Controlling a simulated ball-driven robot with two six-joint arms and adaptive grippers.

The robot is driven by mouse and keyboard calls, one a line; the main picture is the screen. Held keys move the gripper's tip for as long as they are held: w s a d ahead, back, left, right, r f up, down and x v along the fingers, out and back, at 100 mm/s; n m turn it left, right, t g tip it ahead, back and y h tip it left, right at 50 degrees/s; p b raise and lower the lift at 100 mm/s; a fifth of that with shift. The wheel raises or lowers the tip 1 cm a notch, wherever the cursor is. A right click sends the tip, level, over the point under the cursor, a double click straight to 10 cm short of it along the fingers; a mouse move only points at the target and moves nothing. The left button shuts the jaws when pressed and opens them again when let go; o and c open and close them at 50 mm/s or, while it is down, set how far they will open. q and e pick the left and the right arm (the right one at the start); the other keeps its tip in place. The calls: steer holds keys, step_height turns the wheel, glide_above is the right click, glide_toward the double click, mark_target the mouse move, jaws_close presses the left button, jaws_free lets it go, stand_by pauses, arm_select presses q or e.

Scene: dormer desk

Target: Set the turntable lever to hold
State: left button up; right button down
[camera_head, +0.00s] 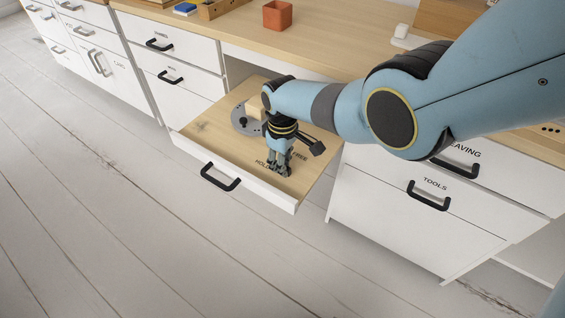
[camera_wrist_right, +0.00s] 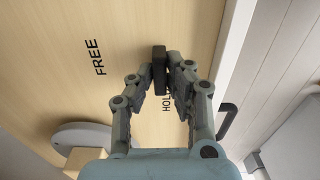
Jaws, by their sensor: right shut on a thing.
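The turntable is a grey disc (camera_head: 240,122) on a pulled-out wooden board (camera_head: 205,130); it also shows at the lower left of the right wrist view (camera_wrist_right: 75,138). The lever shows as a small black bar (camera_wrist_right: 158,62) in the right wrist view, right by the printed word HOLD (camera_wrist_right: 167,97) and away from the word FREE (camera_wrist_right: 97,57). My right gripper (camera_head: 279,171) points down at the board near its front edge. Its fingers (camera_wrist_right: 160,76) are shut on the lever. My left gripper is not in view.
A wooden block (camera_head: 254,107) stands on the disc. The board's white front (camera_head: 240,180) has a black handle. A TOOLS drawer (camera_head: 425,198) is at the right, and more drawers are at the left. An orange pot (camera_head: 277,15) stands on the desk. The floor in front is clear.

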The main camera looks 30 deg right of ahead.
steer(key=c, duration=1.3)
jaws_free()
step_height(320, 180, up, 12)
steer(key=shift+s+d+f+m+t+h, duration=0.15)
steer(key=shift+s+d+f+m, duration=0.4)
steer(key=shift+s+f, duration=6.15)
steer(key=shift+s+d+f+m+t+h, duration=0.1)
steer(key=shift+s+f+m, duration=0.75)
steer(key=shift+s+f, duration=5.85)
steer(key=shift+s+d+f+m+t+h, duration=0.35)
steer(key=shift+s+f, duration=1.85)
steer(key=shift+s, duration=9)
